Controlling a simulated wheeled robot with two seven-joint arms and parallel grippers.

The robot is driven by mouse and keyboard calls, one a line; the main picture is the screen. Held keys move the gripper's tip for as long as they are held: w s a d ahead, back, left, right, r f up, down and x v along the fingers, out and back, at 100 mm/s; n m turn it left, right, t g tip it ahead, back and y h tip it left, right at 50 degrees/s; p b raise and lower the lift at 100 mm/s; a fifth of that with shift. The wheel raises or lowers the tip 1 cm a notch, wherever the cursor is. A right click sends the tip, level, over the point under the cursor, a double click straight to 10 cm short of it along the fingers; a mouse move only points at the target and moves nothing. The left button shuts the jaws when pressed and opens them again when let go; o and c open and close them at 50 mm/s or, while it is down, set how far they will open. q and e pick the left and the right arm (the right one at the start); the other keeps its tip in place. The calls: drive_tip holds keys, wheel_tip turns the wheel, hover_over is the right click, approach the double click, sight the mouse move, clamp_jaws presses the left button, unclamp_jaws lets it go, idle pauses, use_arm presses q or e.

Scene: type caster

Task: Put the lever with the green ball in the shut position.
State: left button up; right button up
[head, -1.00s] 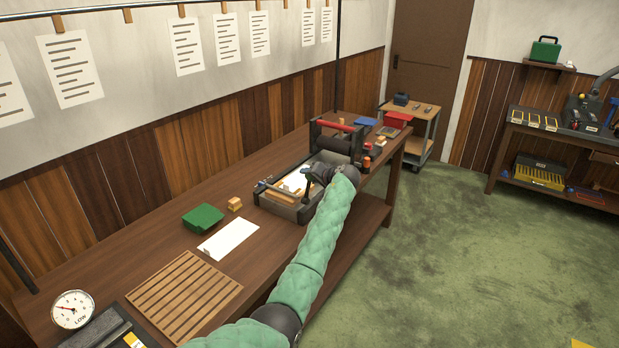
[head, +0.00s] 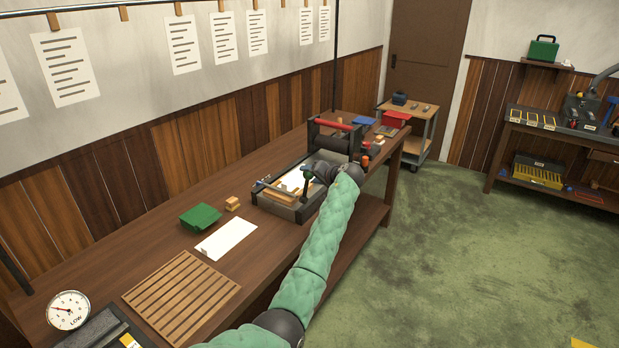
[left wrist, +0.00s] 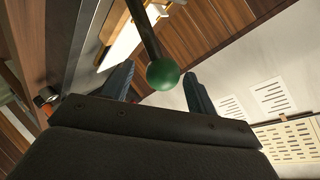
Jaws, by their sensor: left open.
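The lever's green ball (left wrist: 163,74) shows large in the left wrist view, at the end of a dark rod (left wrist: 143,28). It lies between the two spread fingers of my left gripper (left wrist: 159,86), with room on both sides. In the head view the green ball (head: 307,171) sits atop the dark lever at the near right side of the type caster (head: 293,213), a dark machine on the bench. My left gripper there is mostly hidden behind my own wrist, right beside the ball. My right gripper is not in view.
The wooden bench (head: 95,259) runs along the wall. A roller unit with a red handle (head: 333,124) stands just behind the caster. A green block (head: 201,216), a white sheet (head: 227,238) and a slatted board (head: 182,295) lie nearer. Green floor is free at right.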

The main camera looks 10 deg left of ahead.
use_arm(q)
drive_tip(key=b+v, duration=0.2)
drive_tip(key=v, duration=0.3)
drive_tip(key=shift+s+d+r, duration=0.1)
drive_tip(key=shift+s+d, duration=0.1)
drive_tip(key=shift+d, duration=0.1)
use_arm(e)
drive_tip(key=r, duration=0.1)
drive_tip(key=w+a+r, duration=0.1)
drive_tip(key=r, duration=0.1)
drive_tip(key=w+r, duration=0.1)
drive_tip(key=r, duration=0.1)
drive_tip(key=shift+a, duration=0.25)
